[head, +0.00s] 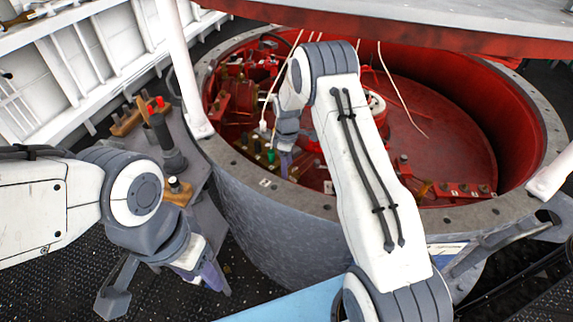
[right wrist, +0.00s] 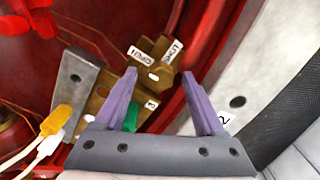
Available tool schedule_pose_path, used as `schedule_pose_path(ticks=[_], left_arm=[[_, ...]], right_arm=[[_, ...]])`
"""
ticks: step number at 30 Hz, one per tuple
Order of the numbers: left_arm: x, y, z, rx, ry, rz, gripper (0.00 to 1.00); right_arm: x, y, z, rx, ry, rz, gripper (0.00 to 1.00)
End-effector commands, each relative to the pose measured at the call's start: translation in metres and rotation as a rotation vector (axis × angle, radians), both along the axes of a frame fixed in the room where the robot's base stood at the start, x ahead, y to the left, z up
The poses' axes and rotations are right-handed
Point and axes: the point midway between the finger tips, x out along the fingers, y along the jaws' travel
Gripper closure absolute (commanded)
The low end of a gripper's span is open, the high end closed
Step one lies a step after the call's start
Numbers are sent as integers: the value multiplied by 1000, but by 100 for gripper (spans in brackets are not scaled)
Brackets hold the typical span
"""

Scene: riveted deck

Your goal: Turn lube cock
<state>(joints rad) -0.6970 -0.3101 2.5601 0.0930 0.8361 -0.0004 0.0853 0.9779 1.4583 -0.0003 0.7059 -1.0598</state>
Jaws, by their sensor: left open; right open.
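My left gripper (head: 214,277) is open and empty outside the well, low left.
The grey well rim (head: 247,172) is close to my right arm. A red cover (head: 400,35) hangs above, with white posts (head: 182,70) around it. A bench with levers (head: 172,155) stands left of the well. In the right wrist view a yellow-tipped cable (right wrist: 57,120) lies left.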

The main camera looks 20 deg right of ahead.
Motion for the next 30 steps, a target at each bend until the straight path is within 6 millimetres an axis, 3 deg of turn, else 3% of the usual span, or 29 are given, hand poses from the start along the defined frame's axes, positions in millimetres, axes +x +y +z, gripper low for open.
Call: schedule_pose_path(ticks=[8,9,14,15,30], left_arm=[[0,0,0,0,0,0,50],[0,0,0,0,0,0,50],[0,0,0,0,0,0,50],[0,0,0,0,0,0,50],[0,0,-2,0,0,0,50]], right_arm=[[1,1,-3,0,-1,2,28],[1,2,-2,0,-1,2,32],[1,2,-2,0,-1,2,93],[1,2,-2,0,-1,2,100],[1,2,-2,1,-1,-123,100]])
